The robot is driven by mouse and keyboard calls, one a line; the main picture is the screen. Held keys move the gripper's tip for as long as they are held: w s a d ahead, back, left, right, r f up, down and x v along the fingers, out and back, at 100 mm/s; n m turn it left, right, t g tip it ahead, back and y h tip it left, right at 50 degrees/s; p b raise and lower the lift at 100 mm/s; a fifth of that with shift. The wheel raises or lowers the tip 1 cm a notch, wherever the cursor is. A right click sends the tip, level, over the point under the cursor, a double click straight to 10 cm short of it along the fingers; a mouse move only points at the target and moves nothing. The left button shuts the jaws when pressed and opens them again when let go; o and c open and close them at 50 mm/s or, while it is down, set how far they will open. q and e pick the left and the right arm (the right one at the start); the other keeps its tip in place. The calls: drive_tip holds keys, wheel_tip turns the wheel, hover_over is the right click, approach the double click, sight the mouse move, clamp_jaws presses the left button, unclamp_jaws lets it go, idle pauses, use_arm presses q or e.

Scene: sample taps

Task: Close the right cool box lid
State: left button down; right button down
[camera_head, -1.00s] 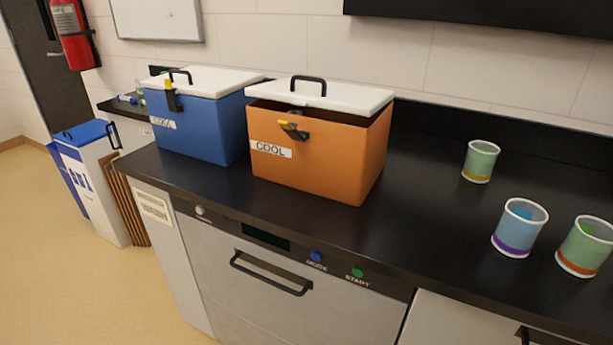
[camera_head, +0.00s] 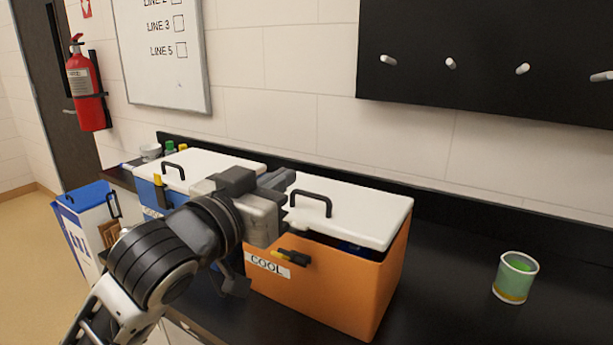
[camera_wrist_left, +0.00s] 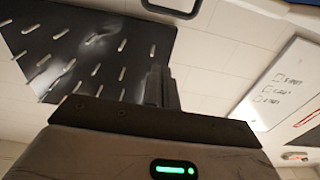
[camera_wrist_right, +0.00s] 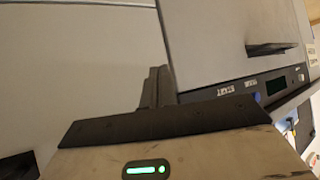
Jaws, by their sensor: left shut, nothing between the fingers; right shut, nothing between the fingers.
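The right cool box (camera_head: 340,295) is orange with a white lid (camera_head: 370,214) and a black handle (camera_head: 311,200). The lid sits slightly raised at the front; a dark gap shows under its front edge, with something blue inside. A black and yellow latch (camera_head: 291,256) is on its front. My left gripper (camera_head: 288,180) is shut and empty above the left part of this lid, beside the handle; contact cannot be told. Its shut fingers also show in the left wrist view (camera_wrist_left: 162,86). My right gripper (camera_wrist_right: 156,88) is shut and empty, facing the cabinet fronts; it is outside the head view.
The blue left cool box (camera_head: 150,190) with its white lid stands close on the left, partly hidden by my left arm. A green cup (camera_head: 515,278) stands on the black counter to the right. A dark peg board (camera_head: 480,60) hangs on the wall above.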

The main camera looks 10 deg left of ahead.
use_arm(q)
drive_tip(key=p, duration=0.2)
hover_over(307, 213)
drive_tip(key=shift+s+r, duration=0.1)
drive_tip(key=shift+r, duration=0.05)
wheel_tip(307, 213, down, 2)
drive_tip(key=shift+f, duration=0.25)
drive_tip(key=shift+s+a+f, duration=0.2)
drive_tip(key=shift+s+f, duration=0.05)
drive_tip(key=shift+f, duration=0.55)
